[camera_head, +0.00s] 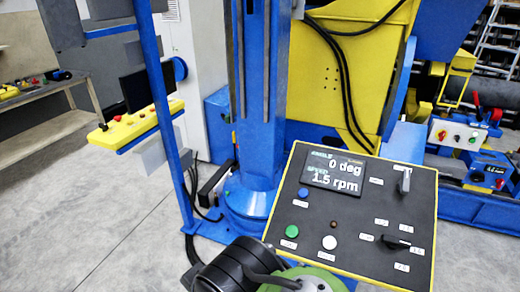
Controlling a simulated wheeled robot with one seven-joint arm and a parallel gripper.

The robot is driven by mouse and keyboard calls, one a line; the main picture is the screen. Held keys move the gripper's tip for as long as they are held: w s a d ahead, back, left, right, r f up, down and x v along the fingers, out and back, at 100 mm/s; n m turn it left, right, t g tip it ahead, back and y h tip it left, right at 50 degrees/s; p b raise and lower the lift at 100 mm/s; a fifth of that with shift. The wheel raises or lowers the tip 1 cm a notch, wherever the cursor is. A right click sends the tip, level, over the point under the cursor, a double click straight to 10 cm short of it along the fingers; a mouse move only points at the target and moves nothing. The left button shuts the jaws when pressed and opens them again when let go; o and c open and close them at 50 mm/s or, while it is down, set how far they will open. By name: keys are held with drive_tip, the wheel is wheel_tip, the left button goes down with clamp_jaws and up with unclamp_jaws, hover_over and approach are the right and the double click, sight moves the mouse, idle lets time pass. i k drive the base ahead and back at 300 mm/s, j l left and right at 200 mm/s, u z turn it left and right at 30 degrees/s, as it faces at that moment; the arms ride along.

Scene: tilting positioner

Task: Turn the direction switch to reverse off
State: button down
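A black control panel (345,222) with a yellow rim stands tilted in the lower middle right of the head view. A rotary switch with a grey handle (404,181) sits at its upper right; the handle points roughly up and down. A second rotary switch with a black handle (397,242) sits at the lower right, its handle lying roughly sideways, with several small labels around it. The labels are too small to read, so I cannot tell which is the direction switch. My gripper is not in view; parts of my arm appear to show at the bottom edge.
The panel display (334,174) reads 0 deg and 1.5 rpm. Blue (302,193), green (292,231) and white (329,242) buttons lie left of the switches. A blue column (258,110) stands behind. A yellow pendant box (127,125) hangs left. Floor at left is clear.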

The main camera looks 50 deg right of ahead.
sight(403, 186)
drive_tip(key=z, duration=1.85)
